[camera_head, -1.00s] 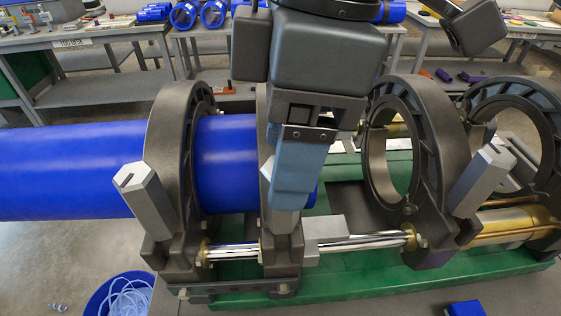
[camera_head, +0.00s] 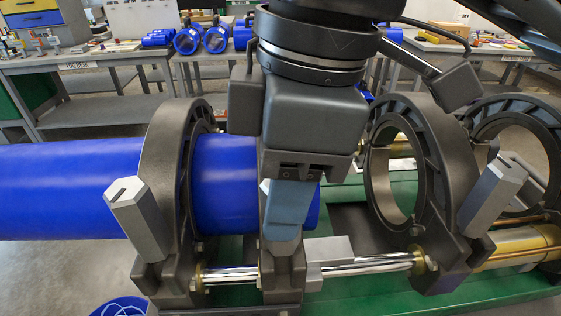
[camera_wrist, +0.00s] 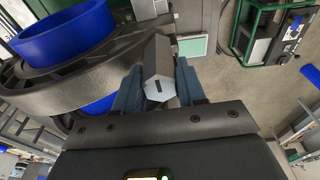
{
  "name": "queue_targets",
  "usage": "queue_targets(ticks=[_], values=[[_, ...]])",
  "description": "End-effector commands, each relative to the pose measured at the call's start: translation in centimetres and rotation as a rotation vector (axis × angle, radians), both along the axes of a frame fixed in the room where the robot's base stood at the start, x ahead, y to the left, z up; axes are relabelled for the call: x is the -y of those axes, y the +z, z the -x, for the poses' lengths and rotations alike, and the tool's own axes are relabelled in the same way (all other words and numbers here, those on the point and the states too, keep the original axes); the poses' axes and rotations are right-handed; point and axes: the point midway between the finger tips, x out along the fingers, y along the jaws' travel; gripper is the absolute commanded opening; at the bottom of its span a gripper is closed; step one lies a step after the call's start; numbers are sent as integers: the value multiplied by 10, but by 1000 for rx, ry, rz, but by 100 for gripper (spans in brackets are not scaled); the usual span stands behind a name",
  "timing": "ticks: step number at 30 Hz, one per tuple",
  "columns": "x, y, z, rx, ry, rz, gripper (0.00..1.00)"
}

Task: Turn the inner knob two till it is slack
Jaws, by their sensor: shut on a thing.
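My gripper (camera_head: 285,205) points down at the second clamp from the left, and its blue fingers are closed around a grey hexagonal knob (camera_head: 281,236). In the wrist view the knob (camera_wrist: 157,78) sits between the two fingers (camera_wrist: 160,90), with a dark slot on its end face. The gripper hides most of this knob and the clamp behind it in the head view. Another hexagonal knob (camera_head: 138,220) stands tilted on the left outer clamp (camera_head: 165,160). A further one (camera_head: 491,192) leans on the clamp (camera_head: 440,150) right of the gap.
A blue pipe (camera_head: 65,190) runs through the two left clamps and ends just right of my gripper. Right of it are open ring clamps (camera_head: 510,110), steel rods (camera_head: 360,267) and a green base (camera_head: 400,300). Benches with blue pipe pieces stand behind.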

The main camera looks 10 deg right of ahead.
Motion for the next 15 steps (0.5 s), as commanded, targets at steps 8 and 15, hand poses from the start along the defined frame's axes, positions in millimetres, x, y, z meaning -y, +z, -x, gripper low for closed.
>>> queue_targets(ticks=[8,15], values=[[0,1,0,0,10,0,9],[0,2,0,-2,209,-1,9]])
